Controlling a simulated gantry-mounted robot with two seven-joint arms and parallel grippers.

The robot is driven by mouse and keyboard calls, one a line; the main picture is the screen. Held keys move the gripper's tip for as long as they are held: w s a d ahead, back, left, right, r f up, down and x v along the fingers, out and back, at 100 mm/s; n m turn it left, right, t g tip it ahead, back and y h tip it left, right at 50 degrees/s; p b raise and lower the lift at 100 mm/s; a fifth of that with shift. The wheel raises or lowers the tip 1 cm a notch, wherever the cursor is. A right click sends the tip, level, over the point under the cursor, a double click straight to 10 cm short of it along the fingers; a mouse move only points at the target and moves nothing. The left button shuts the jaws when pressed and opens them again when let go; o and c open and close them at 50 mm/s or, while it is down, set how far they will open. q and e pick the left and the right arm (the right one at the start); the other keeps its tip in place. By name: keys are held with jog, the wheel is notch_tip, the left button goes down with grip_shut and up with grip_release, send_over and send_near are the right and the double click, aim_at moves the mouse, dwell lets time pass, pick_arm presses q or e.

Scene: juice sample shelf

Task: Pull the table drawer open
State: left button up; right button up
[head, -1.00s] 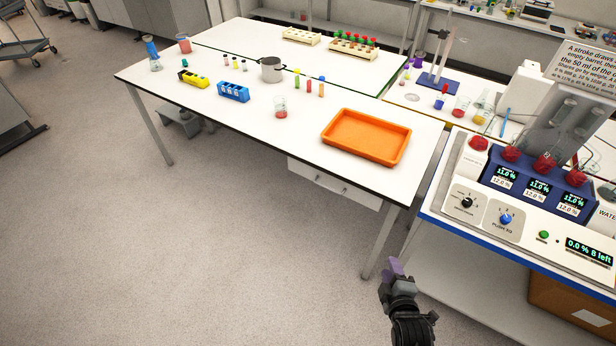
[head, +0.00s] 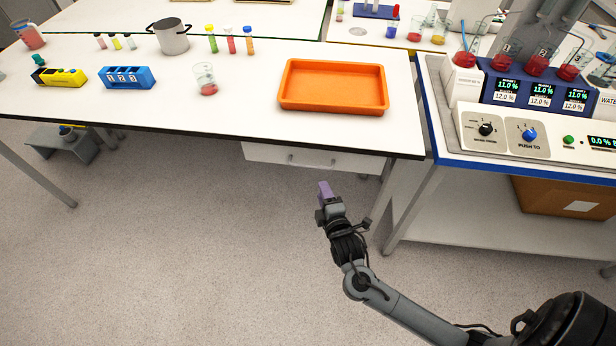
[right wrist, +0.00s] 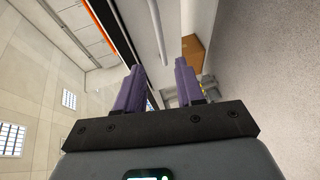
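The table drawer (head: 262,156) is a white front under the near edge of the white table, with a small grey bar handle (head: 310,164). It looks shut. My right gripper (head: 325,188) has purple fingers and appears in front of and just below the drawer front, apart from the handle. In the right wrist view the two fingers (right wrist: 160,72) stand apart with nothing between them. My left gripper is not in view.
An orange tray (head: 333,108) lies on the table (head: 225,117) above the drawer. A beaker (head: 205,80), a pot (head: 173,40) and racks stand to its left. A dispensing bench (head: 470,152) stands close at right. The floor before the drawer is clear.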

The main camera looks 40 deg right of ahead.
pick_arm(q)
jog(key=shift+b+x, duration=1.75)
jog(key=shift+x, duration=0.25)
pick_arm(e)
jog(key=x, duration=1.1)
jog(key=shift+w, duration=0.4)
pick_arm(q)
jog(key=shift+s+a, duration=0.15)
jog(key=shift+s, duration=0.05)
pick_arm(e)
jog(key=shift+a+f, duration=0.1)
jog(key=shift+f, duration=0.05)
jog(key=c, duration=0.7)
grip_shut()
